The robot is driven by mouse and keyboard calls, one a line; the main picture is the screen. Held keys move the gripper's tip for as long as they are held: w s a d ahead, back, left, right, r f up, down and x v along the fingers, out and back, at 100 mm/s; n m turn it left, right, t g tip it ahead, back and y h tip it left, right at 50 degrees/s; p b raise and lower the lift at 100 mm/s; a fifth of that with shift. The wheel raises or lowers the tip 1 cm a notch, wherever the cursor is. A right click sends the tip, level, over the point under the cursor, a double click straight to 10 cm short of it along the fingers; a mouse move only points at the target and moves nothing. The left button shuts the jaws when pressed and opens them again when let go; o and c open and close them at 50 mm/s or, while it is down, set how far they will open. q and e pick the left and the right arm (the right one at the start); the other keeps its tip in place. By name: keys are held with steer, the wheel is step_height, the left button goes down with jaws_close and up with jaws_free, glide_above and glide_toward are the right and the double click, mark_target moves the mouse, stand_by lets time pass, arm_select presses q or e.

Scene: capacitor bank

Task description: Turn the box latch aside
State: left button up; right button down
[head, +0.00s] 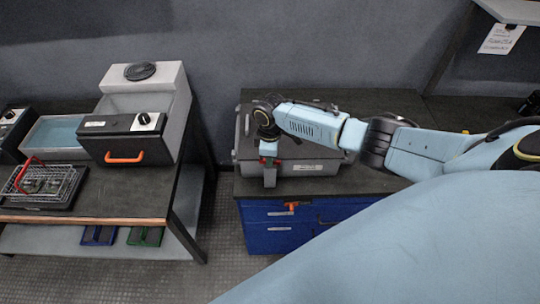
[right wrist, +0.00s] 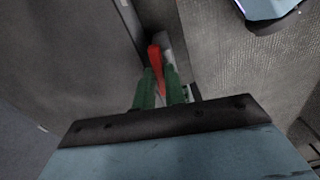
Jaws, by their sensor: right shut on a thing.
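A grey lidded box (head: 317,167) with a white label stands on the dark worktop. My right gripper (head: 267,158) is at the front left corner of this box, pointing down, with the arm reaching over the lid. Its green fingers (right wrist: 162,90) are shut on a red latch lever (right wrist: 155,57), which sticks up between them in the right wrist view. Only a little red shows at the fingers in the head view, so the latch's angle there is hard to tell. My left gripper is not in view.
A left bench carries a grey box-shaped machine (head: 127,133) with an orange handle and a wire basket (head: 45,181). Open floor (head: 220,220) lies between the benches.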

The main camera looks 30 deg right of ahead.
stand_by(0.4)
steer(key=c, duration=1.5)
jaws_free()
steer(key=shift+o, duration=0.2)
step_height(320, 180, up, 14)
steer(key=shift+f+p, duration=0.25)
steer(key=shift+p, duration=0.1)
